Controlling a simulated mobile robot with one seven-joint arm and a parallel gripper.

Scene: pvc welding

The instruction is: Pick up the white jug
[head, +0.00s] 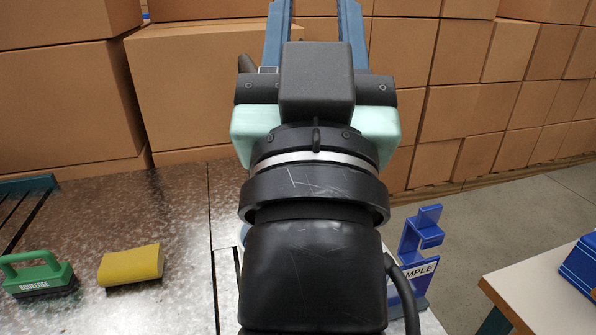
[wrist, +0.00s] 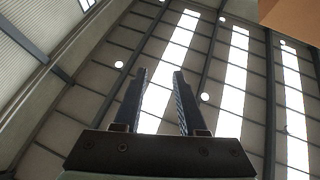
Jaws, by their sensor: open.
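No white jug shows in either view. My gripper (head: 315,12) points up and away from the head camera, its two blue fingers apart with nothing between them. In the wrist view my gripper (wrist: 160,75) is also open and empty, with only the hall ceiling and its bright skylights behind it. My arm hides the middle of the head view.
A green squeegee block (head: 38,275) and a yellow sponge (head: 131,265) lie on the metal table (head: 150,215) at left. Stacked cardboard boxes (head: 75,105) line the back. A blue sample holder (head: 421,240) stands right of my arm. A light table (head: 545,285) is at right; the floor between is clear.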

